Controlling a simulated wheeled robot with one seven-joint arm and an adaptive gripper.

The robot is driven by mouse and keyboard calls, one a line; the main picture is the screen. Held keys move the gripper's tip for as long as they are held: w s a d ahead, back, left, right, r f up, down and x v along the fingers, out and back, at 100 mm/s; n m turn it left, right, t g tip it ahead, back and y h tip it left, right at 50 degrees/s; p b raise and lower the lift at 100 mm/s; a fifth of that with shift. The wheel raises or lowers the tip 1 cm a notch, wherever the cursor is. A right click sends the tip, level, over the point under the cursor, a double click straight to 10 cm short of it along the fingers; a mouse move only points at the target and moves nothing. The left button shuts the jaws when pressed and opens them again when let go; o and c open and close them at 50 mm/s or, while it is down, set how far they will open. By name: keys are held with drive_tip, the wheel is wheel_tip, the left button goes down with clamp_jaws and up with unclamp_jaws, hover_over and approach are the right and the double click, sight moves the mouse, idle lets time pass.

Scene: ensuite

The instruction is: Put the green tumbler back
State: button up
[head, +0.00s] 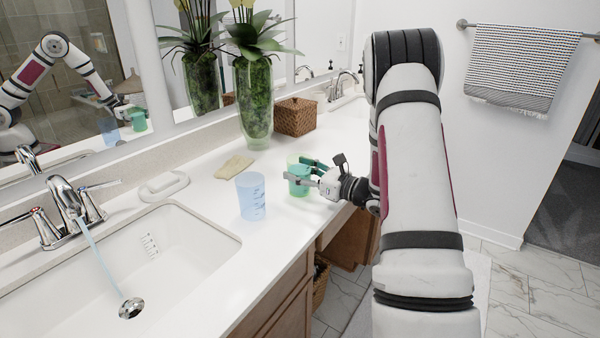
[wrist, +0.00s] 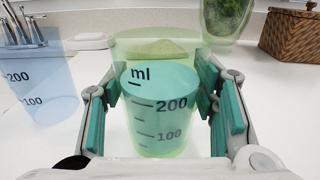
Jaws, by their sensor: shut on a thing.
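The green tumbler (wrist: 160,125) is a translucent cup with ml marks, upright between the two fingers of my gripper (wrist: 162,108) in the wrist view. My gripper is shut on it. In the head view the green tumbler (head: 299,182) is at the counter's front part, partly hidden by my gripper (head: 308,177). I cannot tell whether its base touches the counter.
The sink (head: 175,250) with running tap (head: 70,205) is at left. A soap dish (head: 164,186), a tan sponge-like item (head: 234,166), a plant vase (head: 253,105) and a wicker basket (head: 295,117) stand along the back. White counter around the tumblers is clear.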

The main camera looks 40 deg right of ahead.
drive_tip(key=shift+f, duration=0.1)
drive_tip(key=o, duration=1.3)
drive_tip(key=shift+c, duration=0.2)
